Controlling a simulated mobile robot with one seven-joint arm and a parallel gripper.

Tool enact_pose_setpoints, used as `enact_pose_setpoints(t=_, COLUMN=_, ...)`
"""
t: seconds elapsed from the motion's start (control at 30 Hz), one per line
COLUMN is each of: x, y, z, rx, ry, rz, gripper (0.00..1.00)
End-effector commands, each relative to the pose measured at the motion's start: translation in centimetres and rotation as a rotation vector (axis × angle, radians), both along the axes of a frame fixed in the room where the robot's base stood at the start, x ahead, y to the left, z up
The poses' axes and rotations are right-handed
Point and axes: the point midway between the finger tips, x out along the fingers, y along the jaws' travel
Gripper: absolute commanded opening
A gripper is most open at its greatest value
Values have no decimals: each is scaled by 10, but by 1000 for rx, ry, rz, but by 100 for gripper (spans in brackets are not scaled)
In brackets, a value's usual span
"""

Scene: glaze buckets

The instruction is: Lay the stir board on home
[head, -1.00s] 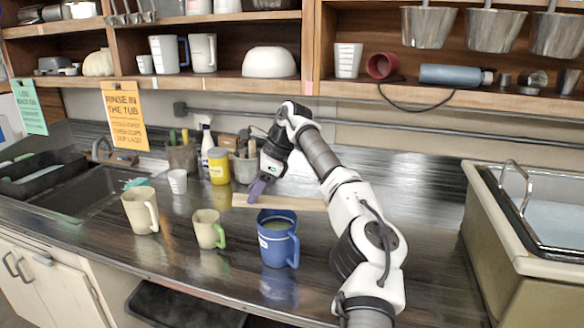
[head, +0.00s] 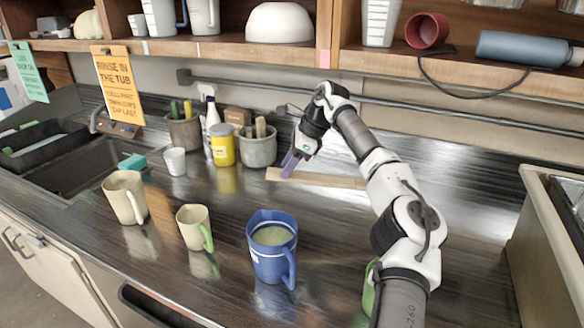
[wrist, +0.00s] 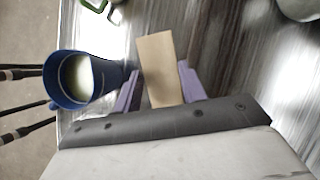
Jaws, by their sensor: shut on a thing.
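The stir board is a flat, pale wooden strip (head: 325,179) behind the blue mug, running left to right across the dark counter. My gripper (head: 290,164) has purple fingers and is at the board's left end. In the wrist view the board (wrist: 157,62) stands between the two purple fingers (wrist: 160,88), and my gripper is shut on it. I cannot tell from these views whether the board touches the counter. No spot marked as home can be made out.
The blue mug (head: 268,262) holds pale liquid and stands in front of the board. A grey crock (head: 257,153) and yellow jar (head: 222,150) stand behind left. Cream mugs (head: 124,198) are further left.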

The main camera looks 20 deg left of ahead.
Motion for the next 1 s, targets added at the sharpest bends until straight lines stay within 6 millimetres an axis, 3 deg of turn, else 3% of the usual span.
enact_pose_setpoints(t=0.1, x=0, y=0, z=-17, rx=0, ry=-2, rz=1, gripper=4)
enact_pose_setpoints(t=0.37, x=0, y=0, z=-34, rx=1, ry=-2, rz=1, gripper=4)
enact_pose_setpoints(t=1.0, x=0, y=0, z=-99, rx=1, ry=-2, rz=1, gripper=4)
